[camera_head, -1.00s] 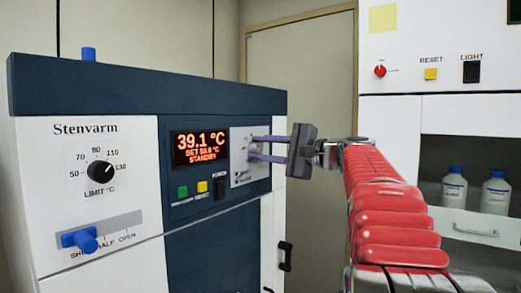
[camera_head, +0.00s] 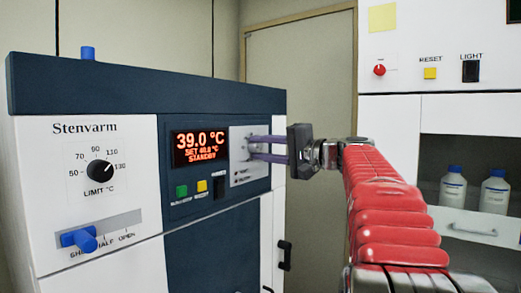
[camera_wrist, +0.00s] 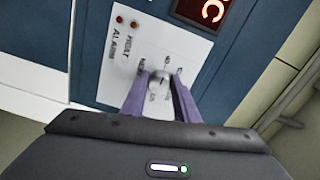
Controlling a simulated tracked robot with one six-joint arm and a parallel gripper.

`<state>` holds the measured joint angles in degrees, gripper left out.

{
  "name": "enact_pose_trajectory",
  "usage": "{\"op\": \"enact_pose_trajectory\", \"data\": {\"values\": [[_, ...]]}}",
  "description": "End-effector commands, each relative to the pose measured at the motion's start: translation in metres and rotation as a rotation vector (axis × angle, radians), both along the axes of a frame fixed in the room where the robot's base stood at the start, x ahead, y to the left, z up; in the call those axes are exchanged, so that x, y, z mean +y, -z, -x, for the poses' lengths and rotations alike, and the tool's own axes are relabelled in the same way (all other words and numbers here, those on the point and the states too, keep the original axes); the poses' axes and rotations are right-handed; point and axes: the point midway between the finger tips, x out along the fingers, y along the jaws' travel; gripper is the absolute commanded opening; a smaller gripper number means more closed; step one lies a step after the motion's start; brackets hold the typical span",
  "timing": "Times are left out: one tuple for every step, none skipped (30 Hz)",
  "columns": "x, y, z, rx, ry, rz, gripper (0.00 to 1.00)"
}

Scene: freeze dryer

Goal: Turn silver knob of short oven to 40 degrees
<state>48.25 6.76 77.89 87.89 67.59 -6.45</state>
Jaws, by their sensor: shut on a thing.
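The short oven (camera_head: 100,215) is white and dark blue, marked Stenvarm. Its display (camera_head: 200,147) reads 39.0 °C, SET 40.0 °C, STANDBY. My gripper (camera_head: 253,147) reaches from the right to the pale dial panel (camera_head: 240,176) beside the display. In the wrist view the silver knob (camera_wrist: 160,78) sits between the two purple fingers of my gripper (camera_wrist: 160,82), which are shut on it. The wrist view is strongly tilted against the panel. The fingers partly cover the dial marks, and in the head view they hide the knob.
A black limit knob (camera_head: 100,172) and a blue slider (camera_head: 80,238) are on the oven's left side. Green (camera_head: 181,191) and yellow (camera_head: 201,187) buttons sit below the display. A white cabinet with a red knob (camera_head: 380,70) and bottles (camera_head: 453,188) stands right.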

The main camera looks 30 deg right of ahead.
Motion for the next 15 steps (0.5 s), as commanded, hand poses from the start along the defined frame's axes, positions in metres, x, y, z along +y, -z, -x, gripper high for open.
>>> {"op": "enact_pose_trajectory", "data": {"values": [[-0.0010, 0.0067, -0.0011, 0.012, -0.002, -0.001, 0.05], [-0.0010, 0.0067, -0.0011, 0.012, -0.002, -0.001, 0.05], [-0.0010, 0.0067, -0.0011, 0.012, -0.002, -0.001, 0.05], [-0.0011, 0.0068, -0.0011, 0.012, -0.002, -0.002, 0.05], [-0.0010, 0.0068, -0.0012, 0.012, -0.002, -0.002, 0.05], [-0.0010, 0.0069, -0.0012, 0.012, -0.002, -0.002, 0.05], [-0.0010, 0.0069, -0.0013, 0.012, -0.002, -0.002, 0.30], [-0.0011, 0.0067, -0.0013, 0.012, -0.002, -0.002, 0.32], [-0.0010, 0.0064, -0.0013, 0.011, -0.002, -0.002, 0.35], [-0.0010, 0.0059, -0.0013, 0.011, -0.001, -0.003, 0.37], [-0.0008, 0.0056, -0.0013, 0.010, -0.001, -0.003, 0.39], [-0.0007, 0.0050, -0.0012, 0.009, -0.001, -0.002, 0.42], [-0.0006, 0.0046, -0.0012, 0.009, -0.001, -0.002, 0.44], [-0.0005, 0.0041, -0.0010, 0.008, -0.002, -0.003, 0.46], [-0.0004, 0.0036, -0.0010, 0.006, -0.001, -0.002, 0.46]]}}
